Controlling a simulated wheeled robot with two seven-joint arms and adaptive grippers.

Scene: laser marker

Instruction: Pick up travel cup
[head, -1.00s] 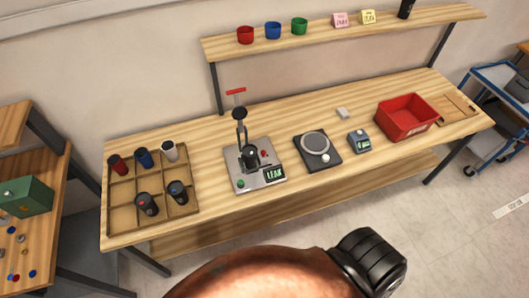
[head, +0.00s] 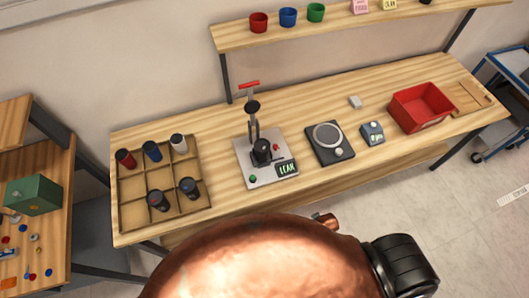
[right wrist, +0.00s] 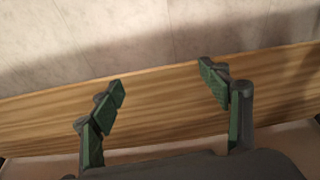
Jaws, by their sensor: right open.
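Several travel cups stand in a wooden compartment tray (head: 126,214) at the left end of the bench. A red cup (head: 125,159), a blue cup (head: 152,152) and a white cup (head: 179,144) are in the back row. Two dark cups stand in front, one at left (head: 157,201) and one at right (head: 188,188). Which one the task means cannot be told. My right gripper (right wrist: 166,90) is open and empty, with the bench's wooden surface behind it in the right wrist view. My left gripper is not in view.
A leak-test press (head: 265,155), a round-plate device (head: 330,142), a small grey device (head: 372,133) and a red bin (head: 421,107) stand along the bench. A shelf (head: 350,24) with coloured cups is above. A side table with a green box (head: 33,194) is at left.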

